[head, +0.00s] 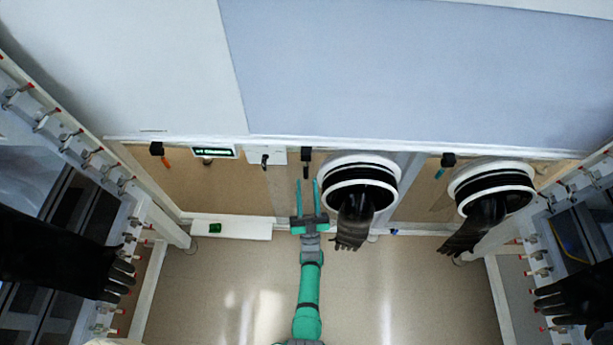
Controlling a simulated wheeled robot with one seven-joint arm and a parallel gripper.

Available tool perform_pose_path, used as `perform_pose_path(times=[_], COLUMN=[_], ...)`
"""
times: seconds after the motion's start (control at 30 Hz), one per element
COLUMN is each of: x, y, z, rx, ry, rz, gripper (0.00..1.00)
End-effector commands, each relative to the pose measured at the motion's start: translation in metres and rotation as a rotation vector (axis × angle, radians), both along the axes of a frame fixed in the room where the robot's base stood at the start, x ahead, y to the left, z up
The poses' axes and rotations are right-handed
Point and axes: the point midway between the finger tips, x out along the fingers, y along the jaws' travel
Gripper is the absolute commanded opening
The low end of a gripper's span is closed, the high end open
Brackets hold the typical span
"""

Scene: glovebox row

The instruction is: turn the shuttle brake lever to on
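My gripper (308,190) is at the middle of the head view, its two teal fingers pointing up the picture and spread apart with nothing seen between them. A black handle (306,160) hangs from the white rail just beyond the fingertips. A small dark lever or switch (265,161) sits on a white plate left of it. No label can be read, so I cannot tell which one is the shuttle brake lever or how it is set. I see no contact between my gripper and either one.
A round white glove port (360,165) with a hanging black glove (353,222) stands close right of my gripper. Another port (490,172) is farther right. A white ledge with a green item (215,228) is at left. The floor (400,290) below is clear.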

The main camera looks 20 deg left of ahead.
Motion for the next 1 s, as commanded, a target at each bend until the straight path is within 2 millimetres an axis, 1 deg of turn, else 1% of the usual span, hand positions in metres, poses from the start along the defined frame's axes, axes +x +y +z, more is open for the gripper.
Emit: perform_pose_path(times=[0.03,0.13,0.33,0.5,0.73,0.77,0.8,0.87,0.97,1.0], x=[-0.007,-0.018,-0.033,-0.038,-0.038,-0.038,-0.039,-0.041,-0.051,-0.058], y=[-0.003,-0.008,-0.014,-0.016,-0.016,-0.016,-0.016,-0.017,-0.021,-0.023], z=[-0.008,-0.021,-0.038,-0.042,-0.042,-0.042,-0.042,-0.043,-0.048,-0.051], rx=[-0.001,-0.001,-0.001,0.0,0.001,0.001,0.0,-0.002,-0.009,-0.013], ry=[0.003,0.004,0.002,0.0,0.0,0.0,0.001,0.007,0.035,0.053], rz=[-0.001,-0.002,-0.001,-0.001,-0.001,-0.001,-0.001,-0.005,-0.02,-0.03], gripper=[0.32,0.32,0.32,0.32,0.32,0.25,0.15,0.01,0.0,0.0])
